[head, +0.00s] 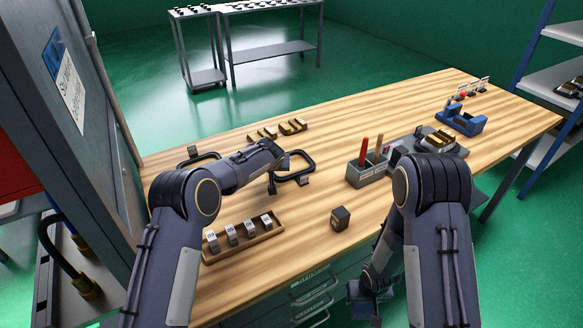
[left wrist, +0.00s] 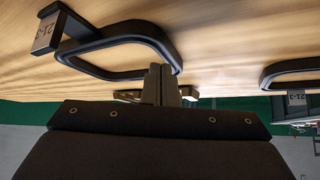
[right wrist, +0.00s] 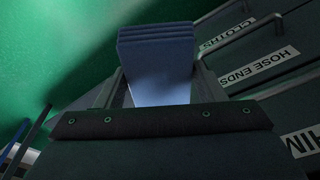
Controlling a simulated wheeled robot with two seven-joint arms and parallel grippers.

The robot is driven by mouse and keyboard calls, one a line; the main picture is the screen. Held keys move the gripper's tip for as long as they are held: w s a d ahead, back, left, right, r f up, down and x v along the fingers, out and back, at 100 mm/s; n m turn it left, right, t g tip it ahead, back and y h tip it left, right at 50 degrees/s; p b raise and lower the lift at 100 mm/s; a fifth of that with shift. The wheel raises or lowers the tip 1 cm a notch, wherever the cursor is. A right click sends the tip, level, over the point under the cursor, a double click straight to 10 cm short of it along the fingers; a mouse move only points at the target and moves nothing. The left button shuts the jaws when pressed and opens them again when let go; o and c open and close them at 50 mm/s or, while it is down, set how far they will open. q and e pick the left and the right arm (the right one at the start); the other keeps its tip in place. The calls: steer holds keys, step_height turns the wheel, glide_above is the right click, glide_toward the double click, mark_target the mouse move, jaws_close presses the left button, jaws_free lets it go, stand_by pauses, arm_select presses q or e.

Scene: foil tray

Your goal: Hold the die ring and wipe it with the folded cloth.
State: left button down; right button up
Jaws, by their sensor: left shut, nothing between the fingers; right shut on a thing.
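A black die ring (head: 312,166) with a tagged block lies on the bench near the middle; it also shows in the left wrist view (left wrist: 112,42). My right gripper (right wrist: 158,95) is shut on the folded blue cloth (right wrist: 158,50), below the bench's front edge by the drawers.
A wooden tray (head: 243,244) of tagged blocks sits at the front left, with a dark cube (head: 340,217) to its right. A grey tool holder (head: 366,174) and blue fixture (head: 463,121) stand farther right. Labelled drawers (right wrist: 265,68) are beside the right gripper.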

arm_select(q)
steer(key=shift+f+b, duration=0.5)
arm_select(e)
steer(key=shift+f, duration=0.5)
arm_select(q)
steer(key=shift+r, duration=0.1)
stand_by(0.6)
steer(key=shift+r+p, duration=1.2)
steer(key=shift+r, duration=1.75)
arm_select(e)
steer(key=shift+r, duration=1.2)
